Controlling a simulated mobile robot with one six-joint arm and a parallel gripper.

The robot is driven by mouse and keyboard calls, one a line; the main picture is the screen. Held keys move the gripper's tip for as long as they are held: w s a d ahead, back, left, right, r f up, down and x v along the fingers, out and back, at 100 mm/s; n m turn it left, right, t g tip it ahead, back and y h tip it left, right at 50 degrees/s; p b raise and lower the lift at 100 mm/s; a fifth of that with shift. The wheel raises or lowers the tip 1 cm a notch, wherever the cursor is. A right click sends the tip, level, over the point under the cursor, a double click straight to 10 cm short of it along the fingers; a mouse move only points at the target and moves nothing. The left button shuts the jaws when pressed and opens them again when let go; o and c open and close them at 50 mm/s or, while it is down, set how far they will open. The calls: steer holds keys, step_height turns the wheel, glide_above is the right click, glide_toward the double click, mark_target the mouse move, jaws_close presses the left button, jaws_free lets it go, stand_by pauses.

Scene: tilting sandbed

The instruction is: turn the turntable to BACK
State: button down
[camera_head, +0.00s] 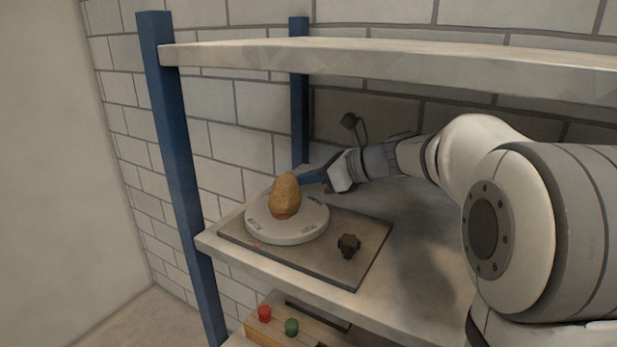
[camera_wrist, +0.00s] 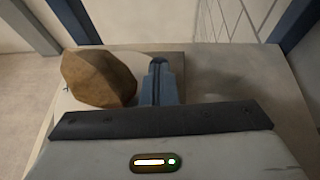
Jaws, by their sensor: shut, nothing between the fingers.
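The turntable (camera_head: 301,232) is a round pale disc with dark lettering too small to read, set on a dark grey board (camera_head: 372,228) on the middle shelf. A brown rock-like lump (camera_head: 286,192) stands on the disc, with a bit of red at its foot; it also shows in the wrist view (camera_wrist: 98,78). My gripper (camera_head: 306,178) is shut and empty, its blue fingers just behind and to the right of the lump at the disc's far side. In the wrist view the fingers (camera_wrist: 158,70) lie right of the lump, with a narrow gap between. I cannot tell if they touch the disc.
A small dark knob (camera_head: 348,245) stands on the board right of the disc. Blue posts (camera_head: 175,150) and an upper shelf (camera_head: 400,62) frame the space, with a brick wall behind. Below is a wooden box with red (camera_head: 264,313) and green (camera_head: 291,327) buttons.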

steer(key=shift+w+a+r+p, duration=0.1)
steer(key=shift+w+a+p, duration=0.15)
steer(key=shift+a+p, duration=0.15)
steer(key=shift+w+a+r+p, duration=0.1)
steer(key=shift+w+a+p, duration=0.15)
steer(key=shift+a, duration=0.2)
steer(key=shift+w+a+f, duration=0.1)
steer(key=shift+w+a, duration=0.05)
steer(key=shift+a, duration=0.2)
steer(key=shift+d, duration=0.15)
